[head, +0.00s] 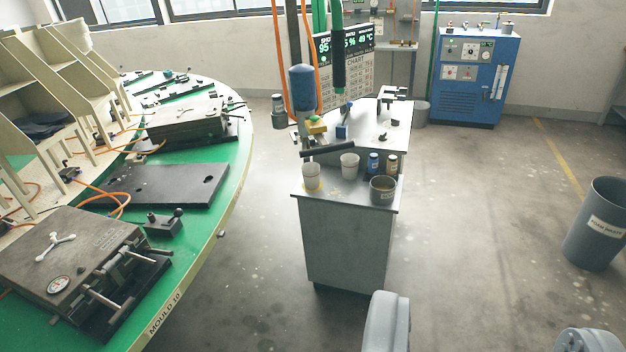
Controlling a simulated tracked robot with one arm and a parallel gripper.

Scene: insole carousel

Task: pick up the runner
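The runner (55,245) looks like a small white branched piece. It lies on the flat top of the closed grey mould (75,262) at the near left, on the green carousel table (235,150). My gripper (487,318) shows at the bottom right as two grey fingers set wide apart. It is open, with only bare floor seen between the fingers.
A grey cabinet (350,240) with cups, small bottles and a tin on top stands in the middle. A flat dark plate (165,185) lies behind the near mould. A blue machine (475,80) stands at the back wall and a grey bin (597,225) at the right. The floor between is clear.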

